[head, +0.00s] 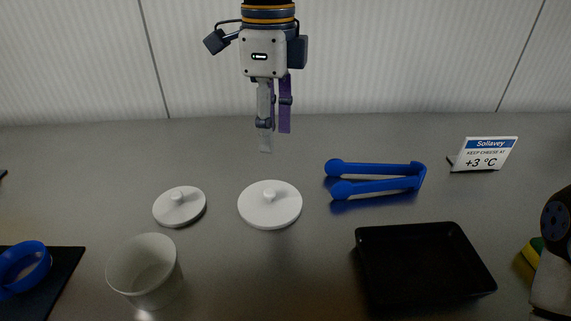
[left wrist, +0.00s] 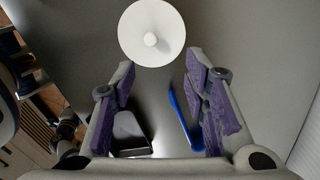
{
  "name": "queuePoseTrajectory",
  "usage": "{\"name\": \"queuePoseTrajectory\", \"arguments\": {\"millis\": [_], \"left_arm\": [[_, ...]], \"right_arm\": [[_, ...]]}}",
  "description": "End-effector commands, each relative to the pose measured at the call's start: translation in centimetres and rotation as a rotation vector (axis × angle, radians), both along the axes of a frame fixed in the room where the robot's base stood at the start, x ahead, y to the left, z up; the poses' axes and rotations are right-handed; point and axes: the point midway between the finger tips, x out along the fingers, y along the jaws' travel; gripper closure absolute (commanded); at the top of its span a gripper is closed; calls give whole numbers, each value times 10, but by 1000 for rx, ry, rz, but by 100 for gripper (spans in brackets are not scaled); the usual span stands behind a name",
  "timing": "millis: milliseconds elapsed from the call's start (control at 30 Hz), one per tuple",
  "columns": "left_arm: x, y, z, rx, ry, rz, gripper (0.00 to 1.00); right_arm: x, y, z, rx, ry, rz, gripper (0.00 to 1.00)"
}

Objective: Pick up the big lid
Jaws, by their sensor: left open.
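The big lid (head: 270,204) is a white round disc with a small knob, lying flat on the grey counter near the middle of the head view. A smaller white lid (head: 179,206) with a knob lies to its left. My left gripper (head: 274,141) hangs fingers-down above the counter, beyond the big lid in the head view, open and empty. In the left wrist view a white lid (left wrist: 151,33), which looks like the big one, lies ahead of the open left fingers (left wrist: 160,86), apart from them. My right gripper's fingers do not show.
Blue tongs (head: 377,177) and a black tray (head: 424,264) lie to the right. A white pot (head: 145,270) stands front left, near a dark board (head: 66,267) with a blue object (head: 24,268). A small sign (head: 485,154) stands back right. Counter around the big lid is clear.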

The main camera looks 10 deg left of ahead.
Motion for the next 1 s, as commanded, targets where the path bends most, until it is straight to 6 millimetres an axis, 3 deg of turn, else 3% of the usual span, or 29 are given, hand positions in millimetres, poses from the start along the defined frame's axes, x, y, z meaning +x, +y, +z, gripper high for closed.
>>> {"name": "queuePoseTrajectory", "arguments": {"millis": [67, 300, 700, 933, 1000], "left_arm": [[-1, 0, -4, 0, -1, 0, 59], [-2, 0, -55, 1, 1, 0, 59], [-4, 3, -116, 0, -2, 0, 59], [-3, 3, -120, -1, -3, 0, 59], [-3, 3, -120, -1, -3, 0, 72]], "right_arm": [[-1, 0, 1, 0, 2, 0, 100], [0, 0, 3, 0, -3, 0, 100], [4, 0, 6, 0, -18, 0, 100], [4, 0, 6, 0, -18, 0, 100], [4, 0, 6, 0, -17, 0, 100]]}}
